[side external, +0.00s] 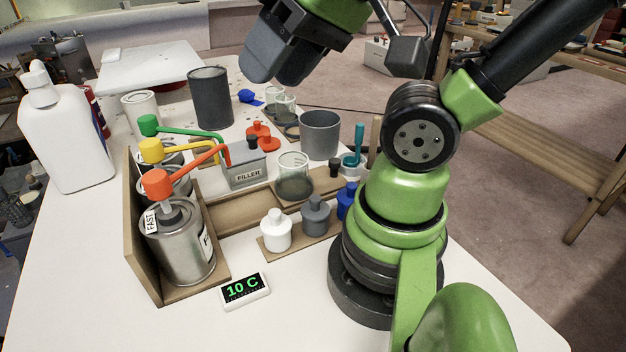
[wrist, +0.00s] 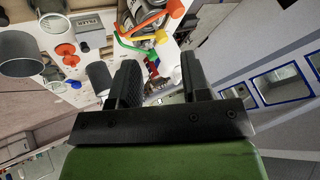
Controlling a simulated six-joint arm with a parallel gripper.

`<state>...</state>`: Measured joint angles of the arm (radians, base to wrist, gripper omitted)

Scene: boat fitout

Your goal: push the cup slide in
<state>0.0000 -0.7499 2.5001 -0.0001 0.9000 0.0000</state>
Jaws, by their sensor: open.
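A clear cup (side external: 294,180) stands upright at the right end of a low wooden tray (side external: 232,222), behind small bottles. A wooden strip runs on to the right of the cup. I cannot tell exactly which wooden piece is the slide or how far out it sits. My gripper (side external: 272,68) is high above the back of the table, apart from the cup and tray. In the wrist view my gripper (wrist: 157,80) shows both dark fingers spread with nothing held between them.
Cans with orange (side external: 157,183), yellow and green pump spouts stand left of the tray. A grey FILLER box (side external: 246,165) and a grey mug (side external: 320,134) stand behind. White (side external: 276,232), grey and blue bottles stand in front, near a 10 C display (side external: 245,291). The front left table is clear.

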